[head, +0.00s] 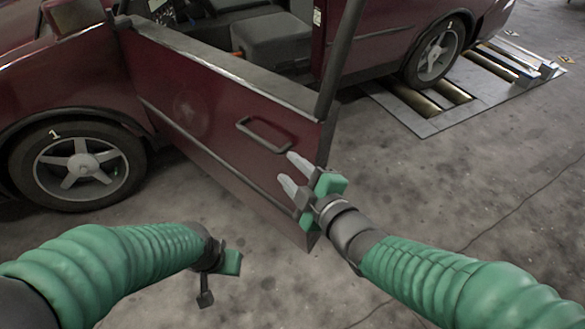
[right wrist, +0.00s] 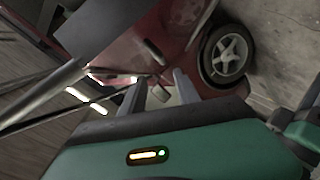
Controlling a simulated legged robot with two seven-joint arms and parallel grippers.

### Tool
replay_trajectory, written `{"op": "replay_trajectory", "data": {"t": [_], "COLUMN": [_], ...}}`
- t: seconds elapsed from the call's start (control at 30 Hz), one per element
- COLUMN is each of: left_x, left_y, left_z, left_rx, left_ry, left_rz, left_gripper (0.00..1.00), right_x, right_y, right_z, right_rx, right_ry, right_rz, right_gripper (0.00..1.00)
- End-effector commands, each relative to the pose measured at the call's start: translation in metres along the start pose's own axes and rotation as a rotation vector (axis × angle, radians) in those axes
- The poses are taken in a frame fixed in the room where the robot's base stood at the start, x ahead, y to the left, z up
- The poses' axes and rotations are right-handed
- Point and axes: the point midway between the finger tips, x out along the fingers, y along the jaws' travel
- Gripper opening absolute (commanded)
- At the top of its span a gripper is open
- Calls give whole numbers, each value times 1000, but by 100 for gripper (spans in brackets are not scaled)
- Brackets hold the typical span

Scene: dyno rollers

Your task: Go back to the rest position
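My right gripper (head: 290,176) is in front of the open door (head: 205,110) of a dark red car, just below and right of the door handle (head: 264,134). Its two grey fingers are apart with nothing visible between them. In the right wrist view the fingers (right wrist: 160,95) are also apart, with the red car behind them. My left gripper (head: 218,275) hangs low at the left over the floor, seen from behind. Its fingers are mostly hidden, so its opening cannot be told.
The car's front wheel (head: 78,166) is at the left and its rear wheel (head: 436,52) at the upper right. The rear wheel stands by a roller plate (head: 430,120) in the floor. A seat (head: 275,42) shows inside the car. Concrete floor (head: 460,190) is clear at the right.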

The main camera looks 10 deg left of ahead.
Motion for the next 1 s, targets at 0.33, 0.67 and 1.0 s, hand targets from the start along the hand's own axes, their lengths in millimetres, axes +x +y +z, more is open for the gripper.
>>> {"op": "replay_trajectory", "data": {"t": [0.33, 0.67, 1.0], "left_x": [0, 0, 0], "left_y": [0, 0, 0], "left_z": [0, 0, 0], "left_rx": [0, 0, 0], "left_ry": [0, 0, 0], "left_rz": [0, 0, 0], "left_gripper": [36, 36, 36], "right_x": [-2, -25, -162], "right_y": [0, -23, -119], "right_z": [0, 92, 229], "right_rx": [0, 277, 1084], "right_ry": [0, -296, -1039], "right_rz": [0, -83, -132], "right_gripper": [38, 38, 38]}}
